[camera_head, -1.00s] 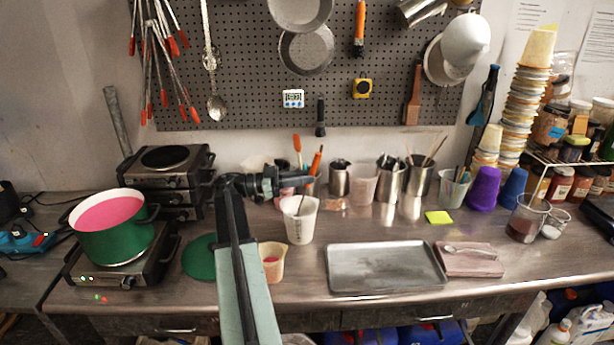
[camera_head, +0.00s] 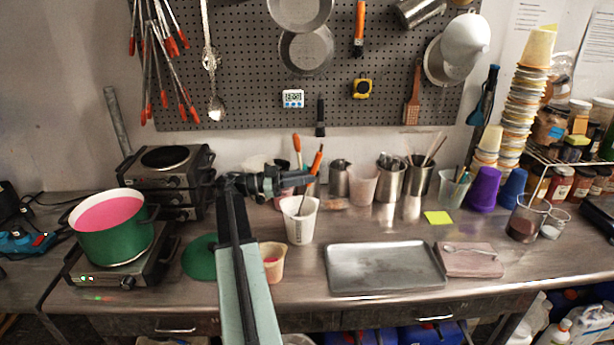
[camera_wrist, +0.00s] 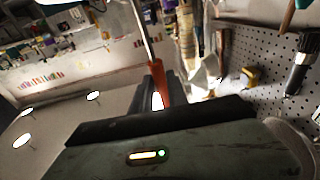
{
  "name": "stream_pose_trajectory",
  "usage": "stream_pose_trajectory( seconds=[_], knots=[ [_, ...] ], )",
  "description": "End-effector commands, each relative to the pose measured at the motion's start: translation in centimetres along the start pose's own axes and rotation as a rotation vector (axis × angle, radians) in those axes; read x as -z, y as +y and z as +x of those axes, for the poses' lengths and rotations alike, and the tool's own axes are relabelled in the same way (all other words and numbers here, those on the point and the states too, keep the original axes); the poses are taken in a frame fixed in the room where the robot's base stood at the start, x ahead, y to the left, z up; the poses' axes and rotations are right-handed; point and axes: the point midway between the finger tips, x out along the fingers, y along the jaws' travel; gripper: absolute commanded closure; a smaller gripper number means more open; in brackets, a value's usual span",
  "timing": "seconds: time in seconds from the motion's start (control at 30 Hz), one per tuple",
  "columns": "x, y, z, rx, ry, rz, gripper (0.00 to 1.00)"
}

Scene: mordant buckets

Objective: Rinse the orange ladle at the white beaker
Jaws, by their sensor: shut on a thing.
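The white beaker (camera_head: 299,228) stands upright on the bench, left of the metal tray. My gripper (camera_head: 308,181) is just above and behind its rim in the head view. The orange ladle's handle (camera_head: 317,160) rises tilted at the gripper. A thin dark shaft shows at the beaker's mouth, seemingly the ladle's lower part; its bowl is hidden. In the wrist view my gripper (camera_wrist: 160,88) is shut on the orange handle (camera_wrist: 159,72), with a metal shaft running up from it.
A green pot (camera_head: 112,232) of pink liquid sits on a hot plate at left. A small cream cup (camera_head: 272,268) is close beside my arm. A metal tray (camera_head: 384,284) lies right of the beaker. Metal cups with tools (camera_head: 389,184) stand behind.

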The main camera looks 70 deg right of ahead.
Motion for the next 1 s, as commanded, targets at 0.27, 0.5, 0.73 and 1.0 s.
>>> stream_pose_trajectory(
  seconds=[0.27,0.5,0.73,1.0],
  knots=[
    [0.1,0.6,-0.5,-0.001,0.000,0.000,1.00],
    [2.3,0.5,-0.3,-0.001,0.001,0.000,1.00],
    [5.0,0.5,0.0,-0.001,0.000,0.000,1.00],
    [8.1,0.5,0.3,-0.001,0.000,0.000,1.00]
  ],
)
